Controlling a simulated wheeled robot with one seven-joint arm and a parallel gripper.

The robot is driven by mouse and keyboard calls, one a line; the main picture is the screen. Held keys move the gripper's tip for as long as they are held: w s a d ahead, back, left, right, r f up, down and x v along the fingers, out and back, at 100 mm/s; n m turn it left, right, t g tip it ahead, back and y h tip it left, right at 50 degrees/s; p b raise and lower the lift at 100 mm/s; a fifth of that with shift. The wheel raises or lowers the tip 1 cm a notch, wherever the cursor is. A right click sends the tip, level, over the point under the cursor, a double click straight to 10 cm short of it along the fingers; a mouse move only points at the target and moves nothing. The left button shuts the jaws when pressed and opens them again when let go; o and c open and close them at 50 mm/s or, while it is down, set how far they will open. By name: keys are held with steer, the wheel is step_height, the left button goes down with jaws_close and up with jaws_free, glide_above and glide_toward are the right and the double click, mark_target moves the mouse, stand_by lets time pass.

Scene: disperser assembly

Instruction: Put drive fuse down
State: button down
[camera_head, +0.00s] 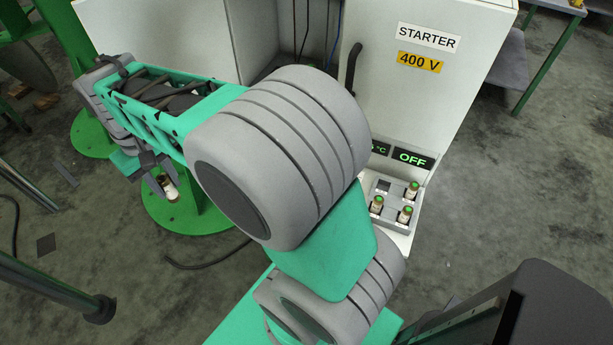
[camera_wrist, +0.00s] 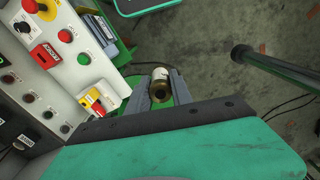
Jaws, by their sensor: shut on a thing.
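My gripper (camera_head: 159,184) is at the left of the head view, shut on the drive fuse (camera_head: 171,193). The fuse is a small white cylinder with a brass-coloured end. In the wrist view it sits between the two grey fingers (camera_wrist: 160,86), with the brass end (camera_wrist: 160,93) towards the camera. In the head view it appears over a round green base (camera_head: 187,211); I cannot tell how far above it.
The starter cabinet shows "400 V" and a display reading OFF (camera_head: 412,156). In the wrist view a control panel (camera_wrist: 55,60) with buttons and knobs fills the left. A dark post (camera_wrist: 275,68) crosses the right.

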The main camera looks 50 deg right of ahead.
steer(key=s+d+f+m+b, duration=0.2)
steer(key=s+d+m, duration=0.25)
steer(key=d, duration=0.55)
steer(key=s+d+f+m+b, duration=0.25)
steer(key=s+d+m, duration=0.2)
steer(key=d, duration=0.55)
steer(key=s+d+f+m+b, duration=0.25)
steer(key=s+d+m, duration=0.4)
steer(key=s, duration=0.45)
steer(key=s+d+f+m+b, duration=0.1)
steer(key=s+d+f+m, duration=0.2)
steer(key=s+d+m, duration=0.6)
steer(key=n+p, duration=0.2)
steer(key=n, duration=0.1)
glide_above(386, 179)
steer(key=a, duration=0.3)
steer(key=f, duration=0.9)
steer(key=shift+s+d+f, duration=0.15)
steer(key=shift+s+f, duration=0.15)
steer(key=shift+f, duration=0.1)
steer(key=shift+f+b, duration=0.4)
steer(key=shift+f, duration=1.25)
steer(key=c, duration=1.1)
jaws_free()
steer(key=shift+c, duration=0.2)
